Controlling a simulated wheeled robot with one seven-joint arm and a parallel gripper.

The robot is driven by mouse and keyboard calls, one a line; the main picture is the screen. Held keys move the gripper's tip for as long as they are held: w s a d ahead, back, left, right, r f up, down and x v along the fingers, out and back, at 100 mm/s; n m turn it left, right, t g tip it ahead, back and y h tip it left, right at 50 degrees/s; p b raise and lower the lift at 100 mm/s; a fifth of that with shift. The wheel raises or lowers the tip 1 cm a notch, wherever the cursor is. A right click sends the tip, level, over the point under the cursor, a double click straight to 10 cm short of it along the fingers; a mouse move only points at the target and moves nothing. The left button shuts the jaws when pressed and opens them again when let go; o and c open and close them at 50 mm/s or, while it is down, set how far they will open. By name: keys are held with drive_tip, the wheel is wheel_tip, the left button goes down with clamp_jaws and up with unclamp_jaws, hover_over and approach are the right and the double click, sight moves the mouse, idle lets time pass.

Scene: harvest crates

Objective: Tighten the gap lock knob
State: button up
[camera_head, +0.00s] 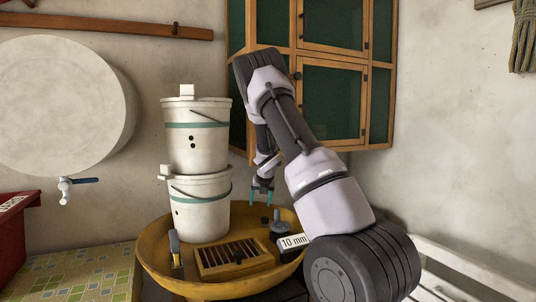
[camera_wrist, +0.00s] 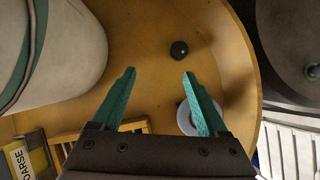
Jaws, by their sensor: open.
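My gripper (camera_head: 262,194) hangs above the back right part of a yellow bowl (camera_head: 150,262), its two green fingers apart with nothing between them. In the wrist view the fingers (camera_wrist: 158,82) point toward a small black round knob (camera_wrist: 179,49) on the bowl floor, a little beyond the tips. A grey round piece (camera_wrist: 186,118) is partly hidden behind the right finger; a grey piece with an upright stem (camera_head: 278,224) stands behind a "10 mm" label (camera_head: 293,241). A slatted wooden box (camera_head: 233,258) has a small dark knob at its middle. I cannot tell which knob is the gap lock.
Two stacked white buckets (camera_head: 198,205) stand in the bowl, close left of my gripper. A yellow-and-grey upright piece (camera_head: 175,249) stands at the bowl's left. A "COARSE" label (camera_wrist: 20,160) shows at lower left. A green-panelled cabinet (camera_head: 332,100) hangs behind my arm.

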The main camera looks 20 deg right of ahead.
drive_tip(key=s+d+r+m+t+h, duration=0.1)
drive_tip(key=s+r+m+t, duration=0.1)
drive_tip(key=r+m, duration=0.5)
drive_tip(key=s+r+m+t+h, duration=0.1)
drive_tip(key=r+m, duration=0.6)
drive_tip(key=r, duration=0.7)
drive_tip(key=shift+s+d+m+t, duration=0.4)
drive_tip(key=shift+s+t, duration=0.1)
drive_tip(key=shift+s, duration=0.75)
drive_tip(key=shift+r, duration=0.15)
